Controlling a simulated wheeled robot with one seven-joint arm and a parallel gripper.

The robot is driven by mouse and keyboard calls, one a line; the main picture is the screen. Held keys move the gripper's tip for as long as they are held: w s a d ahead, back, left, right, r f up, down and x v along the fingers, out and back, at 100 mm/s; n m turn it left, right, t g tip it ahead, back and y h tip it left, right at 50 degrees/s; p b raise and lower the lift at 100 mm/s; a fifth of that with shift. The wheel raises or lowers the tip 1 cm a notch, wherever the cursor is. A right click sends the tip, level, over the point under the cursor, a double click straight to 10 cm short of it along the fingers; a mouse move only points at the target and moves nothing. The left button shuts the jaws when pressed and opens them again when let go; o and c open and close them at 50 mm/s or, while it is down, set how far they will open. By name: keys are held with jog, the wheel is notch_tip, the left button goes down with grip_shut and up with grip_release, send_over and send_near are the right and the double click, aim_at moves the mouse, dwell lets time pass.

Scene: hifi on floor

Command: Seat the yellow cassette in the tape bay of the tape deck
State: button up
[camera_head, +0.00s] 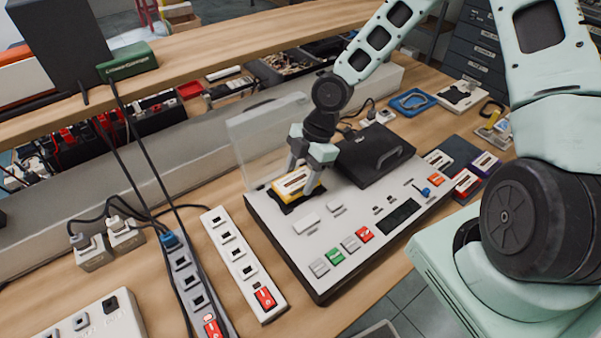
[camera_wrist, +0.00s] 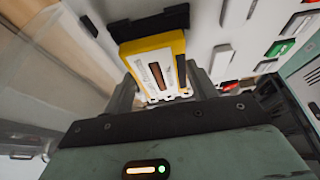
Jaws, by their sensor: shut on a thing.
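The yellow cassette (camera_head: 293,182) has a white label and is at the far left end of the tape deck (camera_head: 272,213), over a dark recess, the tape bay (camera_head: 286,206). My gripper (camera_head: 305,174) is shut on the cassette from above. In the wrist view the cassette (camera_wrist: 154,64) sits between the fingers of my gripper (camera_wrist: 160,95), with the black bay edge (camera_wrist: 150,22) beyond it. The cassette looks slightly tilted. I cannot tell whether it touches the bay floor.
A clear raised lid (camera_head: 265,128) stands behind the bay. A black lidded unit (camera_head: 372,155) is on the deck to the right. Green (camera_head: 334,257) and red (camera_head: 364,234) buttons line the front. Power strips (camera_head: 243,262) lie left; more cassettes (camera_head: 466,182) lie right.

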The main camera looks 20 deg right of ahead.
jog(key=shift+f+b, duration=0.45)
jog(key=shift+f, duration=0.55)
dwell(1.7)
jog(key=o, duration=1.1)
jog(key=shift+o, duration=0.2)
jog(key=shift+r, duration=0.1)
jog(key=a+p+v, duration=0.2)
jog(key=p+v, duration=0.6)
jog(key=v, duration=1.4)
jog(key=shift+r, duration=0.8)
jog(key=shift+s+d, duration=0.1)
jog(key=shift+d, duration=0.05)
